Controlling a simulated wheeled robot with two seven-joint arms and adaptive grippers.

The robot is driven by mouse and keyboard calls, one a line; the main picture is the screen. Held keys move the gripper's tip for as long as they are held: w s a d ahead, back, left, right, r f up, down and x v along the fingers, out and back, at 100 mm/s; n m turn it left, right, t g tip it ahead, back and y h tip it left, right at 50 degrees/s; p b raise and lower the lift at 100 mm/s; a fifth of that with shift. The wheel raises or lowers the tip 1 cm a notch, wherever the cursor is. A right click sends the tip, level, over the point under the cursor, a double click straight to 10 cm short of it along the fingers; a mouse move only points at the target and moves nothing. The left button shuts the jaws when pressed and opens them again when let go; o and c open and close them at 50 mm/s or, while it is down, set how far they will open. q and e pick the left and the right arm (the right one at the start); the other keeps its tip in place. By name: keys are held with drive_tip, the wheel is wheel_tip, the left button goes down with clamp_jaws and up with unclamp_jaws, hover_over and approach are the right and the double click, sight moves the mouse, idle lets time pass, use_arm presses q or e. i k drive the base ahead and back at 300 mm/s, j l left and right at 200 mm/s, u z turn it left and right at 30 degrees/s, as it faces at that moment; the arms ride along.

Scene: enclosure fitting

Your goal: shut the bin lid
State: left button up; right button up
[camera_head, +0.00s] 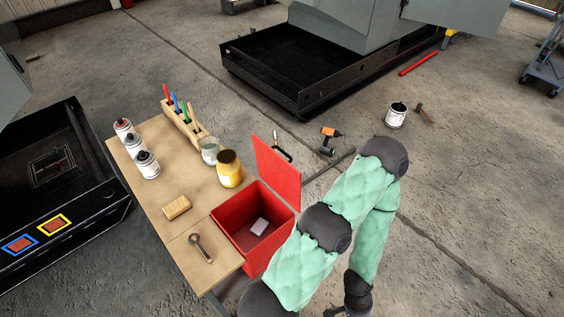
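The red bin (225,216) is set at the right side of the wooden workbench, and its top is open. Its flat red lid (277,174) stands up, tilted, along the bin's far edge. A small pale block lies inside on the bin floor (259,227). One green-padded arm of mine, apparently the right, rises from the bottom edge just right of the bin, bends at the upper right and comes back down. My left gripper is out of view.
The bench (160,180) holds several spray cans (147,164), a pen rack (182,124), a grey can (209,150), a yellow can (229,168), a tan block (177,207) and a wrench (201,247). A drill (329,138) and a paint can (395,115) stand on the floor beyond.

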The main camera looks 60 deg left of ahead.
sight(278, 174)
drive_tip(key=i+u, duration=0.2)
drive_tip(key=u, duration=0.2)
drive_tip(key=i+u, duration=0.2)
drive_tip(key=u, duration=0.2)
drive_tip(key=i+l+u, duration=0.15)
drive_tip(key=u, duration=0.3)
drive_tip(key=i+l+u, duration=0.15)
drive_tip(key=u, duration=0.25)
drive_tip(key=i+l+u, duration=0.15)
drive_tip(key=u, duration=0.25)
drive_tip(key=i+l+u, duration=0.2)
drive_tip(key=u, duration=0.3)
drive_tip(key=i+l+u, duration=0.2)
drive_tip(key=u, duration=0.3)
drive_tip(key=i+l+u, duration=0.1)
drive_tip(key=l+u, duration=0.4)
drive_tip(key=i+l+u, duration=0.1)
drive_tip(key=l+u, duration=0.15)
drive_tip(key=u, duration=0.2)
